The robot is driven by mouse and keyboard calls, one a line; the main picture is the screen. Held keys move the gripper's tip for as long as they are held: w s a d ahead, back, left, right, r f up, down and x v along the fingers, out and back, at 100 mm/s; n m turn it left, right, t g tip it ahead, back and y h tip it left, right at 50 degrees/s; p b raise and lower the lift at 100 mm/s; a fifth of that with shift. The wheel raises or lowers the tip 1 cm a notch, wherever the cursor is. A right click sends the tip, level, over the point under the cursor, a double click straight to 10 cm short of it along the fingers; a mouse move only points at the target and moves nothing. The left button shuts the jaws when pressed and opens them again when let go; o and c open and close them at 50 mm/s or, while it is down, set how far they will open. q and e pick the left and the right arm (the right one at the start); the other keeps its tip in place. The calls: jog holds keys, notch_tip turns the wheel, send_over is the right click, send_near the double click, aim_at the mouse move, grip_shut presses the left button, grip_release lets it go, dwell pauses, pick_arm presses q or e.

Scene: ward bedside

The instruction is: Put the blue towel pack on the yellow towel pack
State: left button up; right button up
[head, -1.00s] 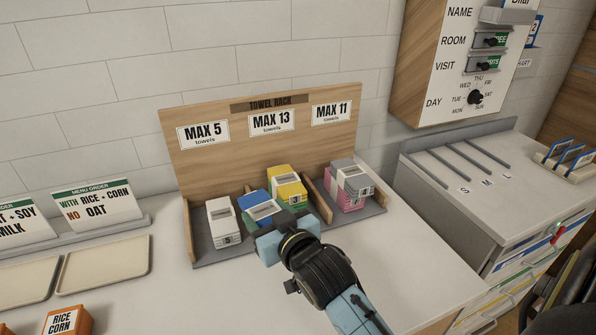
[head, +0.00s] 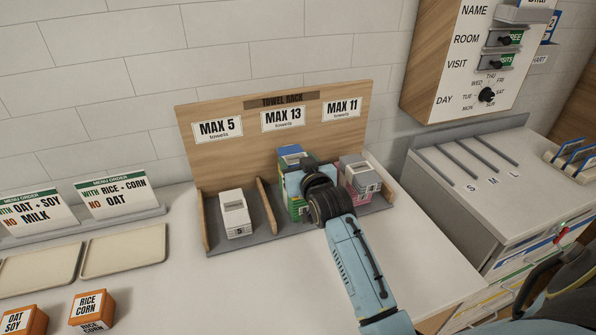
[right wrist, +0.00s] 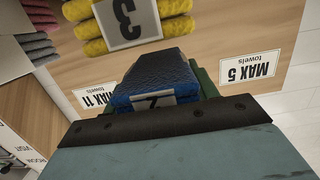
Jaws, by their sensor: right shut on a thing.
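The blue towel pack (head: 291,153) is held in my right gripper (head: 298,165) at the middle bay of the towel rack. It also shows in the right wrist view (right wrist: 158,75), gripped at the bottom, with a label reading 2. The yellow towel pack (right wrist: 92,41), labelled 3, is at the top of that tilted view, close to the blue pack. I cannot tell whether the two touch. In the head view my right gripper and arm hide most of the yellow pack. My left gripper is not in view.
The wooden towel rack (head: 188,115) has dividers beside the middle bay. A white pack (head: 236,214) stands in the left bay, and grey and pink packs (head: 357,172) are stacked in the right bay. Trays (head: 125,250) and orange boxes (head: 93,303) are at left. The front counter is clear.

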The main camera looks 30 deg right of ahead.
jog(key=shift+f, duration=1.2)
jog(key=shift+f, duration=0.1)
jog(key=o, duration=1)
jog(key=shift+f, duration=0.1)
jog(key=shift+r, duration=0.25)
jog(key=v, duration=1.2)
jog(key=shift+a+f, duration=0.1)
